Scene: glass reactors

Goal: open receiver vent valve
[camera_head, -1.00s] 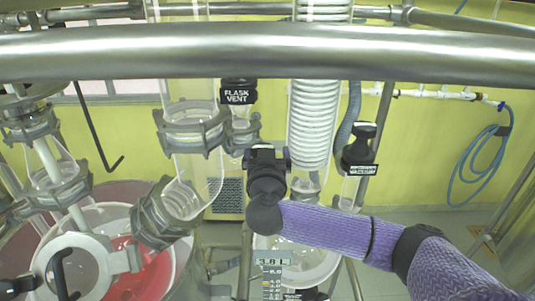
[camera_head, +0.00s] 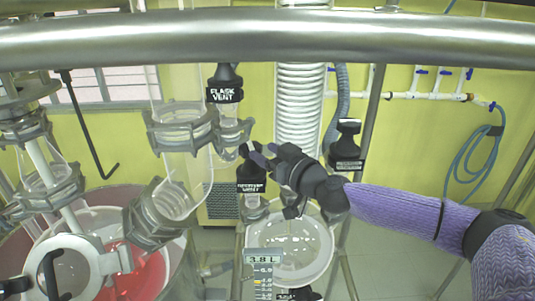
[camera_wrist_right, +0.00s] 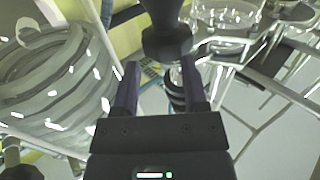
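In the right wrist view a black knob (camera_wrist_right: 167,40) lies at the tips of my right gripper (camera_wrist_right: 160,72). The two fingers there stand apart, open. Whether they touch the knob, I cannot tell. My left gripper is not in view.
A metal bar (camera_head: 260,35) crosses the top. A receiver vessel (camera_head: 290,245) is below.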

